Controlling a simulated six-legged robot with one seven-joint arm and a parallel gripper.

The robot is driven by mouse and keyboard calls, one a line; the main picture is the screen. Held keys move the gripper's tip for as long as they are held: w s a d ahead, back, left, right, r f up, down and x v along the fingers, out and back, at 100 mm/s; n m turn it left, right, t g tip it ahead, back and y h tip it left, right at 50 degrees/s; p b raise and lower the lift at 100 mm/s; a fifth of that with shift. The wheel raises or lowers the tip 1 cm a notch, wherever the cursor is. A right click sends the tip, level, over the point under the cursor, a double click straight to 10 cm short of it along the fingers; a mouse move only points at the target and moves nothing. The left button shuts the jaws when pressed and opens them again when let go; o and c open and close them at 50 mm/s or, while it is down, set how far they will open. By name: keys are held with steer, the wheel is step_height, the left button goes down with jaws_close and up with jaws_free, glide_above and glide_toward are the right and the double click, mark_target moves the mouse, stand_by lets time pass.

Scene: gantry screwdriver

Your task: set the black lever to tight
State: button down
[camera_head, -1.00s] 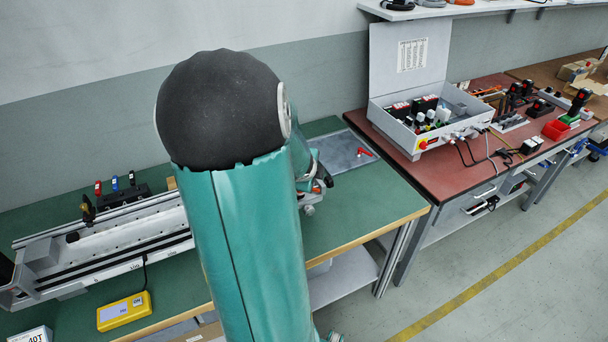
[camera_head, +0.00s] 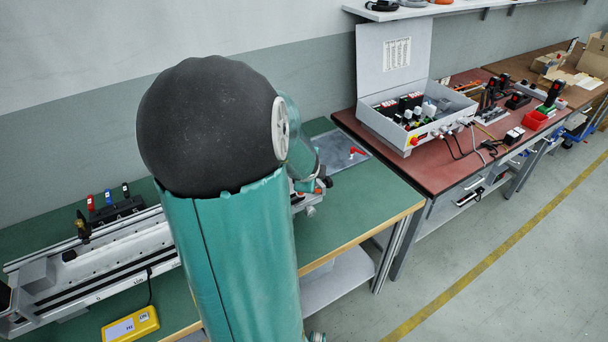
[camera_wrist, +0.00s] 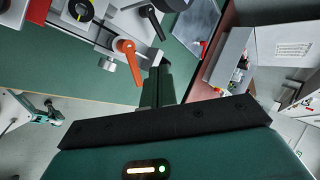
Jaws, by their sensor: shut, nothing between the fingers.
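A black lever (camera_wrist: 152,21) shows at the top of the wrist view, on the metal end of the gantry. An orange lever (camera_wrist: 128,60) is to its left, with its handle pointing down in the picture. My gripper (camera_wrist: 158,85) is in the wrist view, shut and empty, with its fingers pointing up in the picture. It appears below the black lever and right of the orange one; no contact can be made out. In the head view my arm hides the gripper and most of that gantry end.
The gantry rail (camera_head: 110,255) lies along the green bench (camera_head: 360,215). Red, blue and black handles stand in a black holder (camera_head: 117,208) behind it. A yellow box (camera_head: 131,324) sits in front. A grey plate with a red handle (camera_head: 357,151) is at right, before the red bench (camera_head: 440,170).

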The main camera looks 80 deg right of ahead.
steer(key=shift+w+a, duration=0.15)
steer(key=shift+w, duration=0.05)
stand_by(0.5)
